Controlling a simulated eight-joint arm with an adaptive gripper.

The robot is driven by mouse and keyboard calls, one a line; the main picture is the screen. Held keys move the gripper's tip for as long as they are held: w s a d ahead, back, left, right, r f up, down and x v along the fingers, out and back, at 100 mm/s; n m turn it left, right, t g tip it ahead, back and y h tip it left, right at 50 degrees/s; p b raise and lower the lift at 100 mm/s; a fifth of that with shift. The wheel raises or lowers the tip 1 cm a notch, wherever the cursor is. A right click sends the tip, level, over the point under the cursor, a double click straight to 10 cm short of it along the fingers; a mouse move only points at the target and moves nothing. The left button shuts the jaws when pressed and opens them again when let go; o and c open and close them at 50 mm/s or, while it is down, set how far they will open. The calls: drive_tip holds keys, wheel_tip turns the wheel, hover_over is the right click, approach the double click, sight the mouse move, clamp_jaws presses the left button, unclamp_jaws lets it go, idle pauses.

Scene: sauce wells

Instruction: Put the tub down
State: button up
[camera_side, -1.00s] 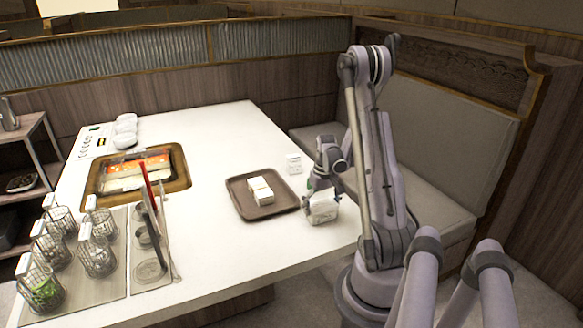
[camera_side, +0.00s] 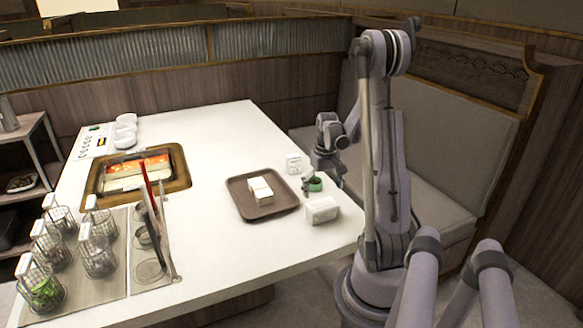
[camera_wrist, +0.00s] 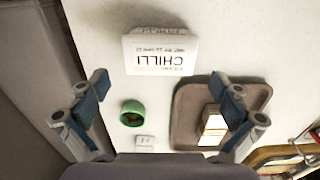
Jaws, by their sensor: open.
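The white tub (camera_side: 322,210) rests on the table near its right front edge, beside the brown tray. In the wrist view the tub (camera_wrist: 160,52) shows the word CHILLI on its face, upside down in the picture. My gripper (camera_side: 324,181) is open and empty, above the table behind the tub and apart from it. In the wrist view its two fingers (camera_wrist: 166,90) are spread wide, with the tub beyond their tips.
A green cup (camera_side: 315,184) stands close behind the tub, below my gripper; it also shows in the wrist view (camera_wrist: 132,113). A small white card (camera_side: 294,163) stands farther back. The brown tray (camera_side: 240,199) holds white blocks.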

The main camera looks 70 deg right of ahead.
sight(321, 204)
wheel_tip(321, 204, up, 6)
drive_tip(key=w+a+r+n+t+h, duration=0.1)
drive_tip(key=w+a+r+n, duration=0.15)
drive_tip(key=w+a, duration=0.4)
drive_tip(key=w+a+r+n+t+h, duration=0.1)
drive_tip(key=w+a+r+n+t, duration=0.2)
drive_tip(key=a, duration=0.7)
drive_tip(key=a+r+n+t+y, duration=0.1)
drive_tip(key=a, duration=0.8)
drive_tip(key=a+r+n+t+y, duration=0.1)
drive_tip(key=a+r+n+t, duration=0.1)
drive_tip(key=a, duration=0.7)
drive_tip(key=shift+w, duration=0.15)
